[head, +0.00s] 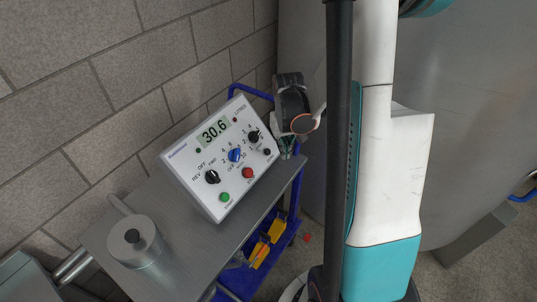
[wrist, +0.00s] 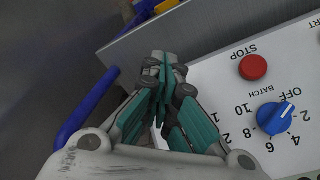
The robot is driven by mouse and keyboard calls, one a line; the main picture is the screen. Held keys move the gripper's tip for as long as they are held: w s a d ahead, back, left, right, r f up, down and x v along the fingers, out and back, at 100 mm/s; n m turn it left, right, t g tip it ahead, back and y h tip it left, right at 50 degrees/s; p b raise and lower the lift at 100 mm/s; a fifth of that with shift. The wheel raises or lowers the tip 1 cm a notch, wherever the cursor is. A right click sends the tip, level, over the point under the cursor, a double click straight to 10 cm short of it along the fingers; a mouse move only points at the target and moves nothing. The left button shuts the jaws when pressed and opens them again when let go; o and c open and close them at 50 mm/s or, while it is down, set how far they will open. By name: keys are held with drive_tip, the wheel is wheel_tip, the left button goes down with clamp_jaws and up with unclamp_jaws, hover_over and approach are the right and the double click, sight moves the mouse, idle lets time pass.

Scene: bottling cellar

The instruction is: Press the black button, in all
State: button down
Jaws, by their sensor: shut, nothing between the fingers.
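The control panel (head: 207,193) is a white sloped box with a display reading 30.6. The small black button (head: 267,152) is near its right edge, in line with the red and green buttons. In the wrist view I do not see the black button; my gripper covers that part of the panel. My gripper (head: 286,150) is beside the panel's right edge, its fingers together and empty. In the wrist view the closed teal fingertips (wrist: 162,70) are over the panel's edge, left of the red stop button (wrist: 253,67). I cannot tell whether they touch anything.
The panel also carries a green button (head: 224,197), a blue batch knob (head: 234,155) and black knobs (head: 212,177). It stands on a grey cart top (head: 180,262) with a blue handle (head: 246,91). A metal pot (head: 137,246) stands at the left. A block wall is behind.

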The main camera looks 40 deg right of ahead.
drive_tip(key=shift+w+a+f+b, duration=0.3)
drive_tip(key=shift+w+f+b, duration=0.2)
drive_tip(key=shift+w+f, duration=0.3)
drive_tip(key=shift+w+a+f+b, duration=0.25)
drive_tip(key=shift+w+f+b, duration=0.25)
drive_tip(key=shift+w+f, duration=0.25)
drive_tip(key=shift+w, duration=0.1)
idle(0.3)
drive_tip(key=shift+w+a+f+b, duration=0.1)
drive_tip(key=shift+w+f+b, duration=0.15)
drive_tip(key=shift+b, duration=0.1)
drive_tip(key=shift+w+a+f+b, duration=0.15)
drive_tip(key=shift+w+f+b, duration=0.15)
drive_tip(key=shift+w, duration=0.05)
idle(0.9)
drive_tip(key=shift+s+r, duration=0.1)
idle(0.4)
drive_tip(key=shift+s+d+r+p, duration=0.25)
drive_tip(key=shift+s+r+p, duration=0.1)
drive_tip(key=shift+s+r, duration=0.2)
drive_tip(key=shift+s, duration=0.1)
drive_tip(key=s+r+p, duration=0.1)
drive_tip(key=s+d+r+p, duration=0.1)
drive_tip(key=s+r, duration=0.1)
drive_tip(key=shift+s+d+r, duration=0.1)
drive_tip(key=shift+s+r, duration=0.05)
drive_tip(key=shift+s, duration=0.05)
idle(0.3)
